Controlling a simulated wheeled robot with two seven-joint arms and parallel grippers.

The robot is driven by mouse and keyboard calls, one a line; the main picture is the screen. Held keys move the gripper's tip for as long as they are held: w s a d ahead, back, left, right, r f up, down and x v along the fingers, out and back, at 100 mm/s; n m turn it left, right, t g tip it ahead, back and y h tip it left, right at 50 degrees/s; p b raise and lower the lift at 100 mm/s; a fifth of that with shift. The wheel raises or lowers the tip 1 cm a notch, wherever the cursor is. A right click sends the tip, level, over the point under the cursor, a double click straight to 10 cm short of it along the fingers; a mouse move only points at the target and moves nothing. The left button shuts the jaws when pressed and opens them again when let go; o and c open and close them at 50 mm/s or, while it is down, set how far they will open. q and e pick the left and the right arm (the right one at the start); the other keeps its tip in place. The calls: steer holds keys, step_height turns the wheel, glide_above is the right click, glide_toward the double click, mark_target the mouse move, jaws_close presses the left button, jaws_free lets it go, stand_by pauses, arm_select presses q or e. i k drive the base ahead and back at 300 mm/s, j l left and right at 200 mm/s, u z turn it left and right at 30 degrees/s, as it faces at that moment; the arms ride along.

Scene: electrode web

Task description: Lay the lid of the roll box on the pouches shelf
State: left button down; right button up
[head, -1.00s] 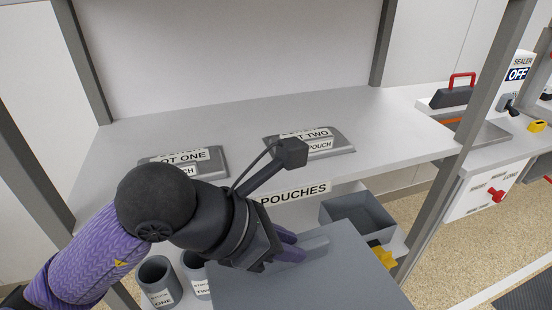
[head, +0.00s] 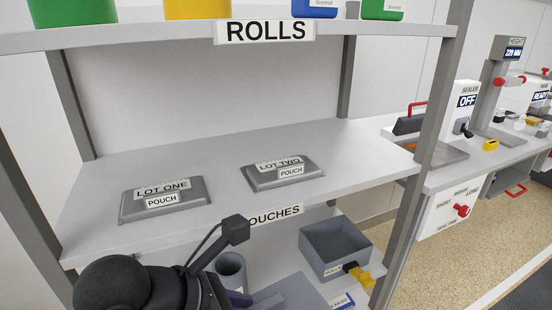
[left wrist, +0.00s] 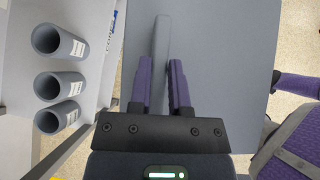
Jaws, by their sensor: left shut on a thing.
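The lid (head: 285,292) is a flat grey panel at the bottom of the head view, below the pouches shelf's front edge and mostly cut off. It also fills the middle of the left wrist view (left wrist: 225,60), with a raised grip bar along it. My left gripper (left wrist: 160,85) is shut on that bar, a purple finger on each side; in the head view its dark wrist hides most of it. The pouches shelf (head: 225,215) is a pale grey board, higher than the lid. An open grey box (head: 335,250) with a yellow handle stands lower right; I cannot read its label surely.
Two grey pouches, LOT ONE (head: 165,202) and LOT TWO (head: 283,172), lie on the shelf, with bare board around them. The rolls shelf (head: 170,38) hangs above. Posts (head: 432,120) bound the shelf. Grey cups (left wrist: 60,40) stand below, left in the wrist view.

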mark_target(329, 136)
steer(key=i+z, duration=0.2)
steer(key=z, duration=0.3)
steer(key=i+z, duration=0.15)
steer(key=z, duration=0.3)
